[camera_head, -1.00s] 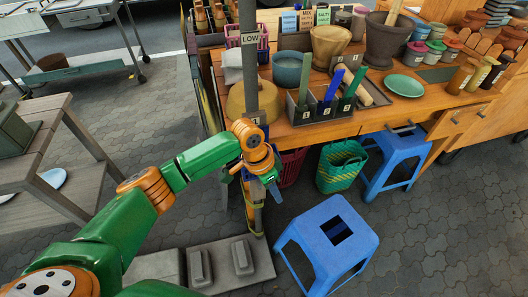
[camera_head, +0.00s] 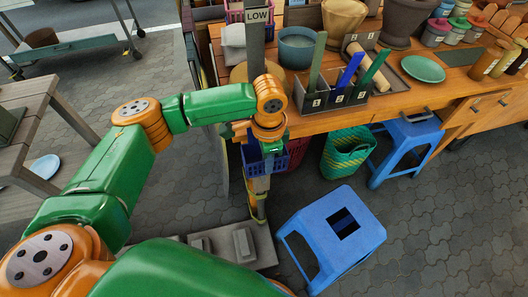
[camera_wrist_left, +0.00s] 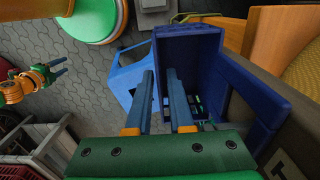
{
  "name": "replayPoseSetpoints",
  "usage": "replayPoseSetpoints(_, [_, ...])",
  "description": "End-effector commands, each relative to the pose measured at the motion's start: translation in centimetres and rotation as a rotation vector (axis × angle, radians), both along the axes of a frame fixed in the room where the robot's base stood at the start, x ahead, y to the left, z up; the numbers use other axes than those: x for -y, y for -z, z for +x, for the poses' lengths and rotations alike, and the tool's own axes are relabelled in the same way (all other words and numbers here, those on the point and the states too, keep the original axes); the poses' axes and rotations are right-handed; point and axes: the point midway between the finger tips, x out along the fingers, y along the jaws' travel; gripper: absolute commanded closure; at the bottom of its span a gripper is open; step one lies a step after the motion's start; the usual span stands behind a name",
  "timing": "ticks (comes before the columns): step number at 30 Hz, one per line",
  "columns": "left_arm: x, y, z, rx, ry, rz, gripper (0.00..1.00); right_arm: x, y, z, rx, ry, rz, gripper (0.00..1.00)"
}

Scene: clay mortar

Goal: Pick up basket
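A small dark blue basket (camera_head: 253,163) is at the front left corner of the wooden table, beside the post. In the left wrist view the basket (camera_wrist_left: 187,42) is close, with its hollow inside facing the camera. My left gripper (camera_wrist_left: 161,72) is open at the basket, with a gap between its two blue fingers; the basket's left wall edge shows between them. In the head view this gripper (camera_head: 268,152) is over the basket, its fingertips partly hidden. My right gripper (camera_wrist_left: 61,67) shows small in the left wrist view, its fingers spread and empty.
A green woven basket (camera_head: 347,152) and a partly hidden red basket (camera_head: 297,150) stand under the table. Blue stools (camera_head: 330,237) (camera_head: 407,143) stand nearby. A tool holder (camera_head: 335,96) and bowl (camera_head: 298,47) are on the table. The post (camera_head: 256,50) rises close to my left gripper.

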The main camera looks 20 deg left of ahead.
Motion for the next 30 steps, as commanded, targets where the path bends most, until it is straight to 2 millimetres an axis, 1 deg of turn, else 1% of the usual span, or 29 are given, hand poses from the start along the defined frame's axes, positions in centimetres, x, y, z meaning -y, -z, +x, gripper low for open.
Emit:
replayPoseSetpoints(3, [0.02,-0.02,0.01,0.000,0.000,0.000,0.80,0.08,0.00,0.00,0.000,-0.001,-0.001,0.50])
replayPoseSetpoints(4, [0.02,-0.03,0.01,0.000,0.000,0.000,0.83,0.10,0.00,0.00,0.000,-0.001,-0.001,0.50])
replayPoseSetpoints(6, [0.02,-0.03,0.01,0.000,0.000,0.000,1.00,0.13,0.00,0.00,-0.001,-0.001,-0.002,0.50])
replayPoseSetpoints(30, [0.03,-0.06,0.02,0.001,0.000,-0.001,1.00,0.16,0.00,0.06,0.002,-0.001,-0.003,0.50])
